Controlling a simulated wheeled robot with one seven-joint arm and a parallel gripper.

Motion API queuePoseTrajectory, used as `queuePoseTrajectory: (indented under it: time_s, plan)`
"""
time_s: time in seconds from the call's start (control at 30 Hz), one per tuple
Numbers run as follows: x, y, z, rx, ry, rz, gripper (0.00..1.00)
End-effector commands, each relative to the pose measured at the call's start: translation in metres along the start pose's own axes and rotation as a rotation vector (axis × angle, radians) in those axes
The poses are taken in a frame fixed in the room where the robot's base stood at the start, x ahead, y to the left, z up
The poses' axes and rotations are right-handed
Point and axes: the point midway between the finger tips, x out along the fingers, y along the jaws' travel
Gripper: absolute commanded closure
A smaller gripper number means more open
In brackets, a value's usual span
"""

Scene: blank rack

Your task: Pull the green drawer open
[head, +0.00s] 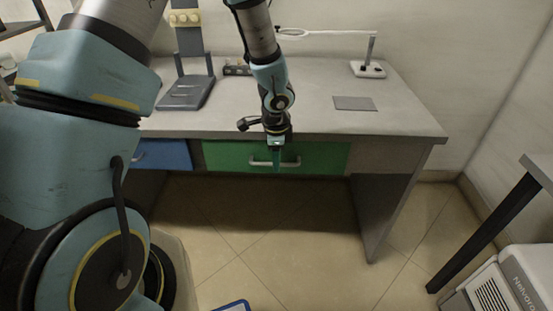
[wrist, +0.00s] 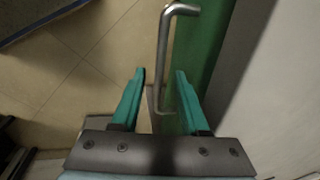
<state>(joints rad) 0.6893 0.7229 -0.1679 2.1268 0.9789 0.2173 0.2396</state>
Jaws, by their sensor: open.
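The green drawer (head: 325,158) sits under the tabletop of the grey desk, and it looks shut. Its silver bar handle (head: 287,163) is partly behind my gripper (head: 277,168) in the head view. In the wrist view, the green drawer front (wrist: 203,50) runs along the right of the handle (wrist: 163,60). My gripper (wrist: 158,75) is open there, with a teal finger on each side of the handle's line. The handle's near end shows between the fingers. I cannot tell whether either finger touches it.
A blue drawer (head: 165,154) is to the left of the green one. The desk (head: 320,115) holds a grey stand (head: 188,92), a ring-topped stand (head: 368,68) and a dark flat pad (head: 355,103). The floor (head: 300,230) before the drawer is mostly clear. A white box (head: 505,285) stands at lower right.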

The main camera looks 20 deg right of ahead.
Motion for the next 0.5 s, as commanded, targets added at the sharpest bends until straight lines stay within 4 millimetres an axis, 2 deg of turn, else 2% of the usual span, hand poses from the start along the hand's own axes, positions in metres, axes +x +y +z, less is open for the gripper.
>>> queuePoseTrajectory:
  time_s: [0.2,0.5]
  plan:
    - [-0.0002,-0.0002,0.0001,0.0,0.0,0.0,0.58]
    - [-0.0004,-0.0003,0.0001,0.0,0.0,0.0,0.91]
